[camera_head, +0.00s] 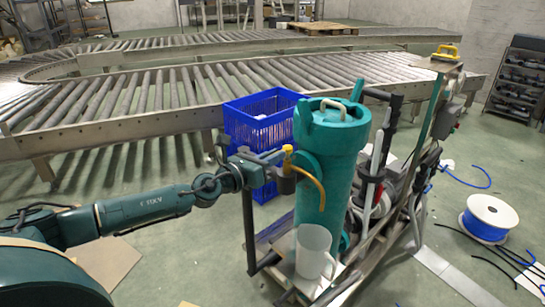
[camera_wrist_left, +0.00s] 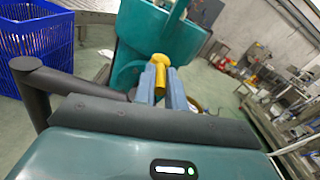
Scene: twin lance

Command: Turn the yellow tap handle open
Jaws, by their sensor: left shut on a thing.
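The yellow tap handle (camera_head: 288,150) is on the left side of a tall teal tank (camera_head: 333,170). My left gripper (camera_head: 274,157) reaches it from the left and is shut on it. In the left wrist view the yellow handle (camera_wrist_left: 159,63) shows between the two blue fingers (camera_wrist_left: 159,84), with the teal tank (camera_wrist_left: 150,35) behind. A curved yellow spout (camera_head: 314,183) comes from the tap and points down. A translucent white jug (camera_head: 313,252) stands below, by the foot of the tank. My right gripper is not in view.
Blue crates (camera_head: 262,118) stand behind the tap, and a roller conveyor (camera_head: 150,90) crosses the back. Pipes and a dark pump unit (camera_head: 395,175) crowd the tank's right. A dark upright post (camera_head: 249,232) stands below my left wrist. A cable reel (camera_head: 488,218) lies at right.

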